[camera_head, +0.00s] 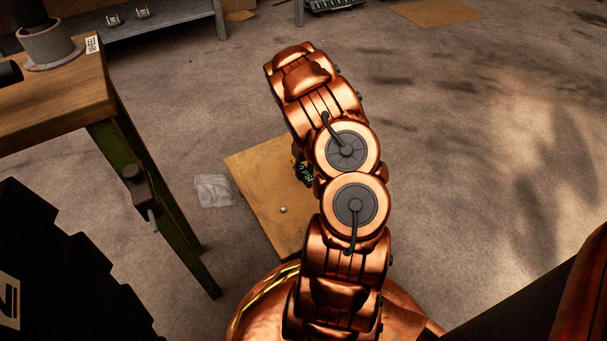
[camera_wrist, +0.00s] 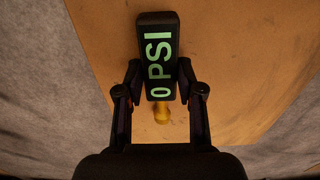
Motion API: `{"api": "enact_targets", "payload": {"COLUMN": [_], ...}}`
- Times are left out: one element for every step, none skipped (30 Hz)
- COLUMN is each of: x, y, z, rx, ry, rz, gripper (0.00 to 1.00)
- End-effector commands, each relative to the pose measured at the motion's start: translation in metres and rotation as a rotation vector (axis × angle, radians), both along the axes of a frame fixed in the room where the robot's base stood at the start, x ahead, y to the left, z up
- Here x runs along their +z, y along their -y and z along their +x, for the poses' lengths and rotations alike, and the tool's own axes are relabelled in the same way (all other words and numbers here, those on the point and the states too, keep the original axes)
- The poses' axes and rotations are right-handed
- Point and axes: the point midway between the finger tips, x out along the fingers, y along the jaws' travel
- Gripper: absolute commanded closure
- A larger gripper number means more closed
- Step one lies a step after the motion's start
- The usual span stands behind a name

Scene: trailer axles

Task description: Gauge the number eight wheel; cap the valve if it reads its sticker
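A black gauge (camera_wrist: 158,50) with a green display reading 0 PSI and a brass end (camera_wrist: 162,112) is between the fingers of my gripper (camera_wrist: 159,72). The fingers touch its two sides over a tan board. Part of the gauge also shows beside my arm in the head view (camera_head: 305,173); my arm hides the gripper there. A dark treaded tyre (camera_head: 70,275) stands at the lower left, with a cut-off white sticker (camera_head: 8,300) whose number I cannot read. No valve is visible. A small silvery round piece (camera_head: 283,210) lies on the board; I cannot tell what it is.
The board (camera_head: 255,175) lies on the concrete floor. A crumpled clear bag (camera_head: 213,190) is left of it. A wooden bench (camera_head: 50,105) stands at left with a grey cup (camera_head: 50,48). A low shelf (camera_head: 170,22) is behind. Floor to the right is open; something dark fills the lower right corner.

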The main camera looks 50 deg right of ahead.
Motion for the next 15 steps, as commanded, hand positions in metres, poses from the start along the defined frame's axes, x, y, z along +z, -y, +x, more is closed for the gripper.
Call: {"api": "enact_targets", "payload": {"x": [0.0, 0.0, 0.0001, 0.0001, 0.0001, 0.0, 0.0, 0.0, 0.0, 0.0001, 0.0001, 0.0001, 0.0001, 0.0001, 0.0003], "y": [-0.0001, -0.0001, -0.0001, -0.0001, -0.0001, -0.0001, -0.0001, -0.0001, -0.0002, -0.0001, -0.0002, -0.0002, -0.0002, -0.0002, -0.0002], "z": [0.0001, 0.0001, 0.0001, 0.0001, 0.0001, 0.0, 0.0, 0.0, 0.0002, 0.0001, 0.0001, 0.0002, 0.0001, 0.0001, 0.0002], "rx": [0.0, 0.0, 0.0, 0.0, 0.0, 0.0, 0.0, 0.0, 0.0, 0.0, 0.0, 0.0, 0.0, 0.0, 0.0], "ry": [0.0, 0.0, 0.0, 0.0, 0.0, 0.0, 0.0, 0.0, 0.0, 0.0, 0.0, 0.0, 0.0, 0.0, 0.0], "rz": [0.0, 0.0, 0.0, 0.0, 0.0, 0.0, 0.0, 0.0, 0.0, 0.0, 0.0, 0.0, 0.0, 0.0, 0.0], "gripper": [0.74, 0.77, 0.81, 0.84, 0.88, 0.92, 0.95, 0.98, 1.0, 1.0, 1.0, 1.0, 1.0, 1.0, 1.0]}}
